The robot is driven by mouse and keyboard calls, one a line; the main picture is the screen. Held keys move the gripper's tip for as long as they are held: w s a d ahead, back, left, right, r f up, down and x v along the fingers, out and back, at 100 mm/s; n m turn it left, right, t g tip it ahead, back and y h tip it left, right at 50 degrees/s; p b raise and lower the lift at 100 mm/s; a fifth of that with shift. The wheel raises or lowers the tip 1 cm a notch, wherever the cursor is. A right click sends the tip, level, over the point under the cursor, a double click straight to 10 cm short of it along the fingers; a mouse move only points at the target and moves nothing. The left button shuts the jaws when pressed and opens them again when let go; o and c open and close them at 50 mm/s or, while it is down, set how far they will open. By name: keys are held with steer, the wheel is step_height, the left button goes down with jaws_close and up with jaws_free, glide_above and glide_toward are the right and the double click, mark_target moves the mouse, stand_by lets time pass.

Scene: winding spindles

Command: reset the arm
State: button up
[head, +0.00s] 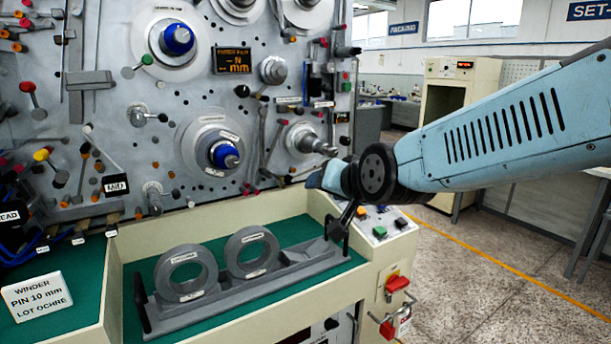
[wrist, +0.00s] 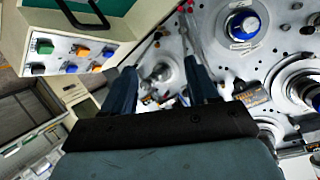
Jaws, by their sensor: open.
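My gripper (head: 325,181) is at the end of my blue arm, in front of the winder panel (head: 85,130) and above the right end of the green-floored tray. In the wrist view my gripper (wrist: 161,75) shows two blue fingers spread apart, with nothing held between them. The panel's spindles and knobs show behind the gap. The lower spindle (head: 226,155) with a blue tip is left of my gripper, and a bare metal spindle (head: 312,143) is just above it. The fingertips are partly hidden by my wrist in the head view.
A grey rack (head: 210,302) with two grey rings (head: 186,273) lies on the green tray (head: 285,228). A sign (head: 37,302) reads "WINDER PIN 10 mm LOT OCHRE". A button box (head: 380,225) is below my wrist. Open floor (head: 475,280) lies to the right.

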steer(key=s+d+f+g+h, duration=0.1)
steer(key=s+d+g+h, duration=0.1)
steer(key=s+d, duration=0.5)
steer(key=s+d+n+g+h, duration=0.1)
steer(key=s+d+g+h, duration=0.2)
steer(key=s+d, duration=0.4)
steer(key=d+g, duration=0.1)
steer(key=d, duration=0.4)
steer(key=shift+s+d+f, duration=0.2)
steer(key=shift+s+f, duration=0.15)
steer(key=shift+f, duration=0.05)
